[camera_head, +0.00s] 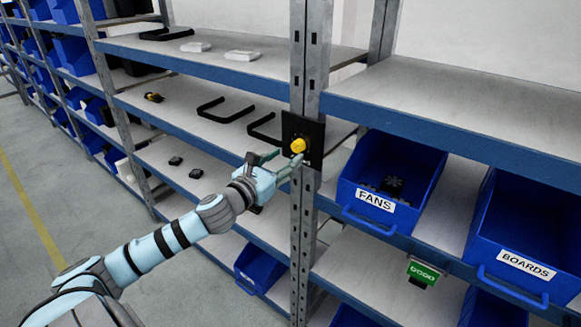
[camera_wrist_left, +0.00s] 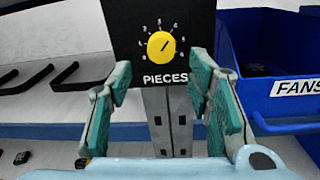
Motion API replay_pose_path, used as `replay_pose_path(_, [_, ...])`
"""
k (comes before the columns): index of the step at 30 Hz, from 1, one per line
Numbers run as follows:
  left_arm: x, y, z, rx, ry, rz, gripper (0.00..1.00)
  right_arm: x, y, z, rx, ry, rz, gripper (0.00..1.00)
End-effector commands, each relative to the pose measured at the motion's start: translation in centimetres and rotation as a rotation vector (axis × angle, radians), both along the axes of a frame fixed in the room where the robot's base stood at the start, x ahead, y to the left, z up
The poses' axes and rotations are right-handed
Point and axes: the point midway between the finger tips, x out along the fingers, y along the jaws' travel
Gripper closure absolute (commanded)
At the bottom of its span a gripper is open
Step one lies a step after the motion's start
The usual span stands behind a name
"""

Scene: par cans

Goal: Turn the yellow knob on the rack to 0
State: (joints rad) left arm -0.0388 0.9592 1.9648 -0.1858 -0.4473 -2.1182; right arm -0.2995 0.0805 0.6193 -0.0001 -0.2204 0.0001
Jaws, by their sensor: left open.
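The yellow knob (camera_head: 298,145) sits on a black panel (camera_head: 317,133) fixed to the rack's upright. In the left wrist view the knob (camera_wrist_left: 161,45) is ringed by small white digits, most too small to read, with "PIECES" printed below. A dark mark on the knob points to the upper right. My left gripper (camera_head: 284,160) is close to the knob, just below it in the head view. In the left wrist view its two fingers (camera_wrist_left: 160,68) are spread to either side below the knob, apart from it. My right gripper is not in view.
A blue bin labelled FANS (camera_head: 366,208) stands right of the panel, with a BOARDS bin (camera_head: 515,275) farther right. A green GOOD sign (camera_head: 423,271) hangs below. Black handles (camera_head: 226,109) lie on the shelf to the left. The steel upright (camera_head: 305,230) runs below the panel.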

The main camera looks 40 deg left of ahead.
Motion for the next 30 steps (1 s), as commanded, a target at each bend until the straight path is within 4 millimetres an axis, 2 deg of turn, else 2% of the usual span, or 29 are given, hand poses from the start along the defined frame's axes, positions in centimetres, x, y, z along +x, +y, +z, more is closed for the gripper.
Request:
replay_pose_path(3, [1.9, 0.2, 0.6, -0.007, -0.004, 0.002, 0.54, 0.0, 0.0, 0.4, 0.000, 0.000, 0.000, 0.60])
replay_pose_path(6, [2.8, 0.2, 0.6, -0.004, -0.001, 0.000, 0.54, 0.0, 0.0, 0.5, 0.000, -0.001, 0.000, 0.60])
replay_pose_path(17, [3.4, 0.1, 0.5, 0.001, 0.001, -0.005, 0.54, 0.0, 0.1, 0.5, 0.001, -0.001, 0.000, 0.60])
replay_pose_path(25, [3.4, 0.1, 0.5, 0.002, 0.001, -0.004, 0.97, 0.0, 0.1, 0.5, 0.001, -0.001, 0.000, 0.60])
replay_pose_path(26, [3.4, 0.1, 0.5, 0.002, 0.001, -0.004, 1.00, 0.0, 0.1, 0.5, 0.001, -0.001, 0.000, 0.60])
replay_pose_path(30, [3.4, 0.3, 0.5, -0.001, 0.000, -0.004, 1.00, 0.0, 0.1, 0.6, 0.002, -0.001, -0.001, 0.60])
